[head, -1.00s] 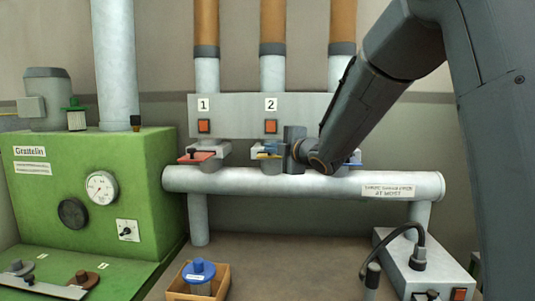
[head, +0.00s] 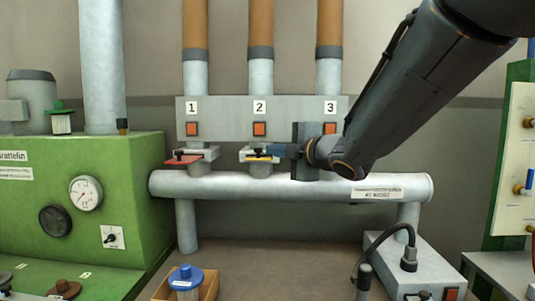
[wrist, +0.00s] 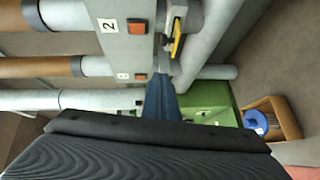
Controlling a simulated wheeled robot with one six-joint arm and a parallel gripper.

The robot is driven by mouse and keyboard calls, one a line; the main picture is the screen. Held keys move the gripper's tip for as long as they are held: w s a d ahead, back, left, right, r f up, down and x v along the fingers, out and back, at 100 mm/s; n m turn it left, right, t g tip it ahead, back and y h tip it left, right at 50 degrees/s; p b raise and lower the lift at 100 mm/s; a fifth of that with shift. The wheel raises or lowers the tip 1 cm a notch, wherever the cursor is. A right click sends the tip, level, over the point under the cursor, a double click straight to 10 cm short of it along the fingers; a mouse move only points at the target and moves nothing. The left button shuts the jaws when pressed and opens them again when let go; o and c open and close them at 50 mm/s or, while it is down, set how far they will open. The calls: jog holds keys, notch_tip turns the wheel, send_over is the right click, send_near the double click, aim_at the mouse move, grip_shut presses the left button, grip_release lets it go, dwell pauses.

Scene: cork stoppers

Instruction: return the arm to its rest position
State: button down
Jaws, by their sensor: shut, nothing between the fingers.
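My gripper (head: 280,151) is at the middle of the head view, in front of the pipes, with its fingers pointing left near the yellow slide (head: 259,158) under number 2. I cannot tell whether they touch it. Its narrow blue-grey fingers also show at the centre of the wrist view (wrist: 160,100), closed together and empty. My dark arm reaches in from the upper right of the head view. The red slide (head: 187,159) under number 1 is clear of the gripper. The gripper and wrist hide the area under number 3.
A thick horizontal pipe (head: 230,187) runs just below the gripper. A green machine (head: 130,185) stands left. A wooden box (head: 209,287) with a blue-capped jar (head: 185,277) is low in front. A grey switch box (head: 430,262) and a green-framed panel (head: 519,150) are at right.

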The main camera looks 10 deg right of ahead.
jog(key=s+d+f+m+g+h, duration=0.25)
jog(key=f+m, duration=0.25)
jog(key=f, duration=0.3)
jog(key=s+d+f+m+g+h, duration=0.2)
jog(key=s+d+f+m, duration=0.15)
jog(key=f, duration=0.45)
jog(key=s+d+f+m+g+h, duration=0.25)
jog(key=f+m, duration=0.25)
jog(key=f, duration=0.3)
jog(key=s+f+m+g, duration=0.3)
jog(key=s+f, duration=0.3)
jog(key=s, duration=0.3)
jog(key=s+f+m+g, duration=0.4)
jog(key=s+f+m, duration=0.1)
jog(key=s, duration=0.5)
jog(key=shift+a+f, duration=0.4)
jog(key=shift+f, duration=0.25)
